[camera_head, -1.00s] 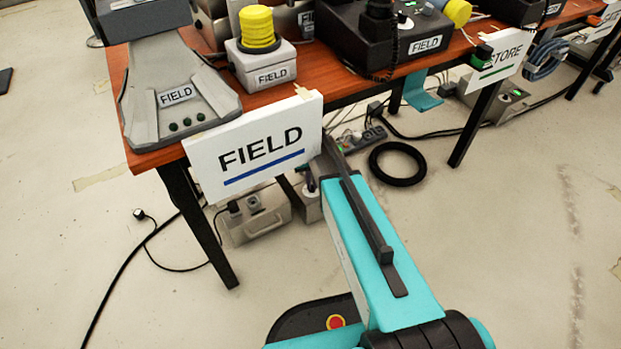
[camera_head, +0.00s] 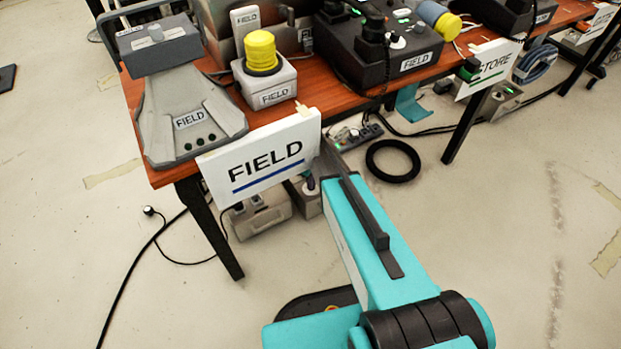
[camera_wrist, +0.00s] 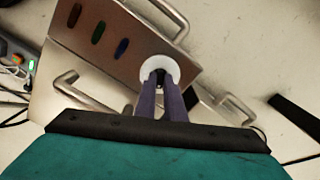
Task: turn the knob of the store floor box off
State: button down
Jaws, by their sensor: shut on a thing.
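In the wrist view my gripper (camera_wrist: 160,84) is shut on a small dark knob (camera_wrist: 160,75) in the middle of a round white dial (camera_wrist: 175,66). The dial sits on a brown-grey metal box (camera_wrist: 130,52) with red, green and blue oval marks and bent metal handles. No name label shows on this box. In the head view my arm reaches down beside the FIELD sign, and its fingers are hidden. A box with a green light (camera_head: 503,97) stands on the floor under the STORE sign (camera_head: 490,68), further right.
The wooden table (camera_head: 215,165) carries FIELD devices, and its FIELD sign (camera_head: 265,160) hangs close to my arm. A power strip (camera_head: 357,135), cables and a black coil (camera_head: 393,160) lie on the floor. The floor at right is open.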

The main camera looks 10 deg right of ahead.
jog(key=shift+w+d+n+p, duration=0.1)
jog(key=shift+n+p, duration=0.4)
jog(key=shift+n, duration=0.35)
jog(key=shift+w+d+n+p, duration=0.1)
jog(key=shift+n+p, duration=0.4)
jog(key=shift+n, duration=0.35)
jog(key=c, duration=1.8)
grip_release()
jog(key=shift+s+a, duration=0.1)
jog(key=shift+c, duration=0.2)
notch_tip(320, 180, up, 8)
jog(key=shift+f+p, duration=0.25)
jog(key=shift+p, duration=0.6)
jog(key=shift+s, duration=0.1)
